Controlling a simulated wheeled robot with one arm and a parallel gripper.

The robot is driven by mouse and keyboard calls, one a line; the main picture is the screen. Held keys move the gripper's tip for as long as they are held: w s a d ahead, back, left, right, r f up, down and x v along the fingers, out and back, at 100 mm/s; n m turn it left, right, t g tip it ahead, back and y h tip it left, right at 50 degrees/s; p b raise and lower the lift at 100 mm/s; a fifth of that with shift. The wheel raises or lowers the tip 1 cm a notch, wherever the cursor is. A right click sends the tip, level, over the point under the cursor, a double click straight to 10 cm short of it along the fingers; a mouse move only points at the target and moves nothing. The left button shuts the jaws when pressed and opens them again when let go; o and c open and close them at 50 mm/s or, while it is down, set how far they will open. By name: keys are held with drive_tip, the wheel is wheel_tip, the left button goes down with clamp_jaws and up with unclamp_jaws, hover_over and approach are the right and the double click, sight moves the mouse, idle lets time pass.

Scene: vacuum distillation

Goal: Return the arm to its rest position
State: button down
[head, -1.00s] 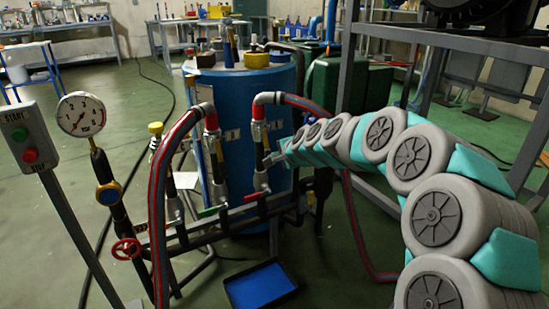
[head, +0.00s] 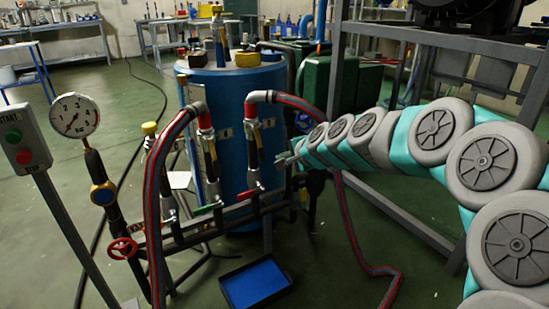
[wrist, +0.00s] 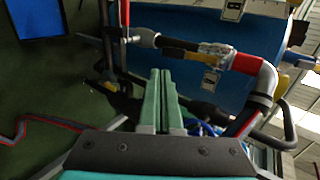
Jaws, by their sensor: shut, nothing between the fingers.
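My gripper (head: 285,160) shows in the head view at the end of my arm, which reaches in from the right. It is just right of a pipe with a red-handled valve (head: 254,188) in front of the blue tank (head: 238,140). In the wrist view the two green fingers of my gripper (wrist: 161,75) lie together, shut and empty. The valve pipe with its red fitting (wrist: 246,63) crosses ahead of the fingertips, apart from them as far as I can tell.
A pressure gauge (head: 74,116) and a start button box (head: 20,140) stand at left. Red-striped hoses (head: 153,210) loop over the pipe rack. A blue tray (head: 255,283) lies on the floor. A grey metal frame (head: 410,228) stands behind my arm.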

drive_tip(key=s+d+f+n+g+h+p, duration=0.1)
drive_tip(key=s+d, duration=0.4)
drive_tip(key=s, duration=1.1)
drive_tip(key=s+d+f+n+g+h+p, duration=0.1)
drive_tip(key=s+d+f+n+g+h, duration=0.2)
drive_tip(key=s, duration=1.3)
drive_tip(key=s+d+f+n+g+h+p, duration=0.1)
drive_tip(key=s+d+n+g, duration=0.6)
drive_tip(key=s, duration=0.9)
drive_tip(key=shift+d+f+h, duration=0.6)
drive_tip(key=shift+d+f, duration=0.15)
drive_tip(key=shift+d, duration=0.1)
